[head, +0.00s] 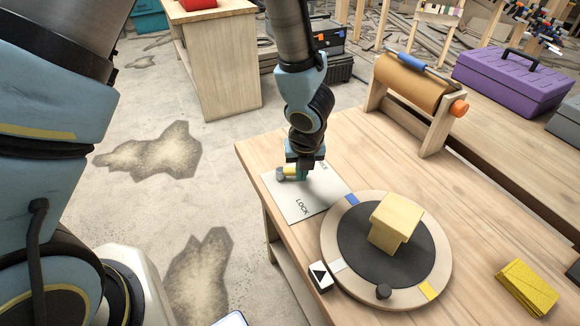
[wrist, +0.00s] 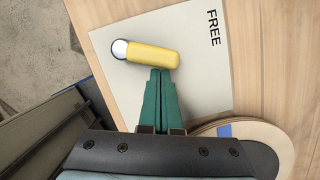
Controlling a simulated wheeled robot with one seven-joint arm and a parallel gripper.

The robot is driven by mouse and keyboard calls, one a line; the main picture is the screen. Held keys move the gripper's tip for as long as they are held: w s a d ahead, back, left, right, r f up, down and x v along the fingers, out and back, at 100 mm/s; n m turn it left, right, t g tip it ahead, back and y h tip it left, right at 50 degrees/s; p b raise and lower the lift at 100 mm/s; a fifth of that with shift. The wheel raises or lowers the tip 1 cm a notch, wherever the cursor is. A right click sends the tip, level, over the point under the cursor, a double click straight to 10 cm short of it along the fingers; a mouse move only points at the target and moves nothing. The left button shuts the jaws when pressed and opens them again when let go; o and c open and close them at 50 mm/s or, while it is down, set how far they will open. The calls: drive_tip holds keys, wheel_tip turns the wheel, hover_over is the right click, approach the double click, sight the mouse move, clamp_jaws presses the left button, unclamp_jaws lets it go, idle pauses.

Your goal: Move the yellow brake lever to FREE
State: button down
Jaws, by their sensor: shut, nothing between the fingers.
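The yellow brake lever (wrist: 150,54) has a silver round end (wrist: 119,49) at its left. It lies over a pale plate (wrist: 205,75) and also shows in the head view (head: 289,171), partly behind my gripper. The word FREE (wrist: 213,27) is printed near the plate's upper right in the wrist view. My gripper (wrist: 160,72) is shut and empty. Its green fingertips are right at the lever's lower side near its right end; I cannot tell if they touch. The gripper also shows in the head view (head: 302,177).
A roller stand (head: 420,90), a purple toolbox (head: 510,80) and a yellow cloth (head: 527,288) are farther right. The table's left edge is close to the plate.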

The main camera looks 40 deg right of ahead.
drive_tip(key=shift+w+d+n+y+p, duration=0.15)
drive_tip(key=shift+w+d+n, duration=0.15)
drive_tip(key=shift+n, duration=0.45)
drive_tip(key=shift+w+d+n+y+p, duration=0.1)
drive_tip(key=shift+w+d+n+y, duration=0.15)
drive_tip(key=shift+n, duration=0.55)
drive_tip(key=shift+w+d+n+y+p, duration=0.1)
drive_tip(key=shift+w+d+n, duration=0.15)
drive_tip(key=shift+n, duration=0.5)
drive_tip(key=shift+d, duration=0.1)
drive_tip(key=shift+s, duration=0.1)
